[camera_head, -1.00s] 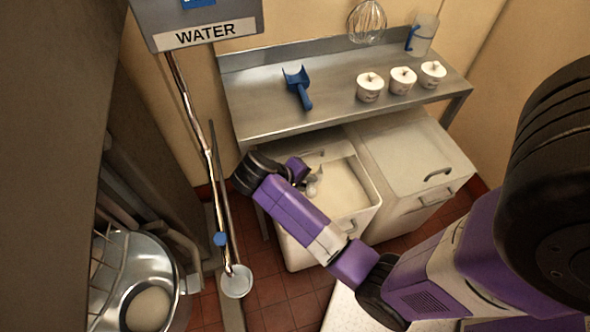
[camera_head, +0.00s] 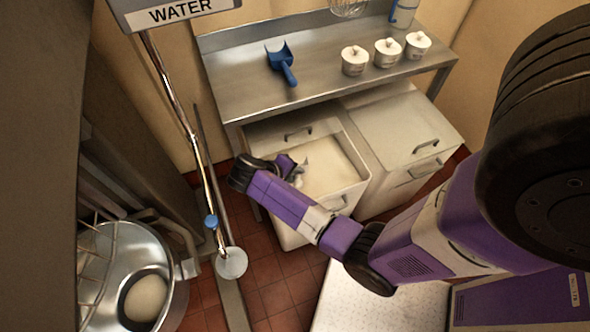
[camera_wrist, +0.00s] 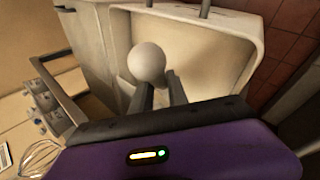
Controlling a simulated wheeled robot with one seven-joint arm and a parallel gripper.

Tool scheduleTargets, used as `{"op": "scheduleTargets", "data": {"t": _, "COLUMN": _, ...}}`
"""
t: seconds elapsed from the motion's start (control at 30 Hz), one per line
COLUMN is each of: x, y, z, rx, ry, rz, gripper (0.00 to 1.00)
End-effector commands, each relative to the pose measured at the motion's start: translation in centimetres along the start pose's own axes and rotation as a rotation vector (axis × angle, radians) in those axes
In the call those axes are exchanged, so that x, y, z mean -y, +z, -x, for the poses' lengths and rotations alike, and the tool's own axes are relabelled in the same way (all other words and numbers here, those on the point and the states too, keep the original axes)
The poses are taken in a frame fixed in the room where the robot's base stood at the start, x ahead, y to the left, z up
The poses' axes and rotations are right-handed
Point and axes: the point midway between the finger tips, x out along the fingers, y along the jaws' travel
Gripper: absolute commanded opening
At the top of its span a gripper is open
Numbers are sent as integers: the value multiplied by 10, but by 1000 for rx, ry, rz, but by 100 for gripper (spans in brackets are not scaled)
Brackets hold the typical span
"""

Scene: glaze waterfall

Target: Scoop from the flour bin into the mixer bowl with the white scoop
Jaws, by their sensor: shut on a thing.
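The open flour bin (camera_head: 362,187) stands under the steel table, with pale flour (camera_head: 325,165) inside. My gripper (camera_head: 300,175) is over the left part of the open bin, partly hidden by my arm. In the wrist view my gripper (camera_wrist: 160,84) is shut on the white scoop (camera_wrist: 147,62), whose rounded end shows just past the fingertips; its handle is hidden. The flour bin (camera_wrist: 262,42) is behind it in that view. I cannot tell whether the scoop touches the flour or holds any. The mixer bowl (camera_head: 168,300), steel with a pale round mass inside, is at lower left.
A blue scoop (camera_head: 284,64) and three white lidded pots (camera_head: 388,52) are on the steel table (camera_head: 235,90). A closed bin (camera_head: 405,135) adjoins the flour bin. The water pipe (camera_head: 185,125) stands between the bin and the mixer. A wire guard (camera_head: 98,245) rises at the bowl's left.

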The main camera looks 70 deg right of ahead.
Motion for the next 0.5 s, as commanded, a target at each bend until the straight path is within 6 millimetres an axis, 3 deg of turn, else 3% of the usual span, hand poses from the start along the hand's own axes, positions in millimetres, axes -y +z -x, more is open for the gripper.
{"op": "scheduleTargets", "data": {"t": 0.5, "x": 37, "y": -6, "z": -48, "rx": 0, "ry": 1, "rz": 0, "gripper": 0}}
